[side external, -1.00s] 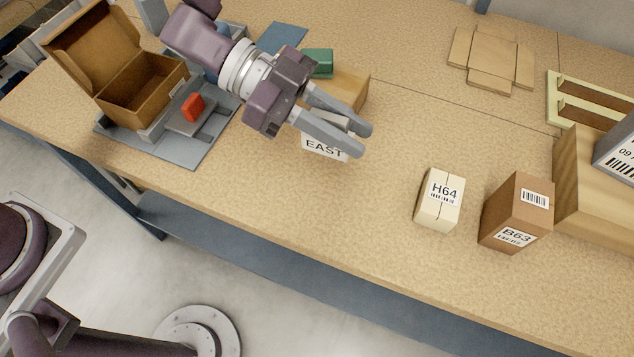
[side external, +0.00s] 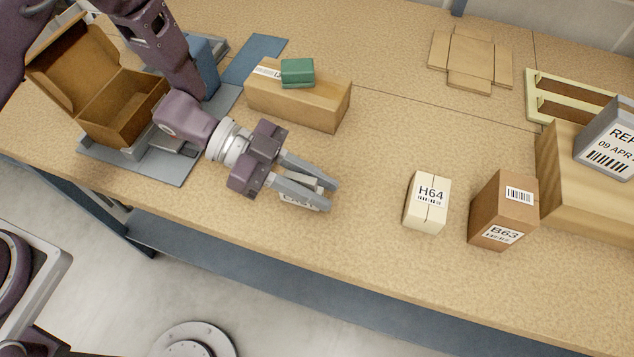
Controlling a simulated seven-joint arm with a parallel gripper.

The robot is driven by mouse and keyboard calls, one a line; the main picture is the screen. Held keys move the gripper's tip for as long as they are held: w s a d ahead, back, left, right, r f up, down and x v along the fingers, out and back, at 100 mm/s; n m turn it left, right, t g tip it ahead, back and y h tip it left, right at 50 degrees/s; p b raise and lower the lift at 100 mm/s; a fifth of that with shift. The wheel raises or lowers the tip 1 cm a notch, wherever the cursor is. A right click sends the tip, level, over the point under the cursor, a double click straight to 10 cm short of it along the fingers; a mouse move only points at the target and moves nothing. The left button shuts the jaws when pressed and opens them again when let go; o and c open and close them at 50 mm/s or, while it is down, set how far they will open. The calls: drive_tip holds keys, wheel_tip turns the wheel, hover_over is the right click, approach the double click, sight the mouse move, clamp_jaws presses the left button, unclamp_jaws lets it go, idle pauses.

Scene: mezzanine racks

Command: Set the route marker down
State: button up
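The route marker (side external: 298,199) is a small white sign, mostly hidden by my gripper. A sliver of it shows between and below the fingers, and its lettering is largely covered. My gripper (side external: 322,194) is low over the front middle of the table, its fingers pointing right and a little down. The fingers are around the marker, apart by about its thickness, and appear closed on it. I cannot tell whether the marker's lower edge touches the table (side external: 350,240).
A cream box H64 (side external: 426,202) and a brown box B63 (side external: 504,210) stand to the right. Behind lies a long carton (side external: 310,104) with a green box (side external: 297,72) on top. An open brown box (side external: 125,115) is at left. Bare table separates my gripper from H64.

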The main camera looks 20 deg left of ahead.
drive_tip(key=o, duration=0.3)
drive_tip(key=shift+r, duration=0.1)
drive_tip(key=v, duration=1.2)
drive_tip(key=shift+r, duration=0.1)
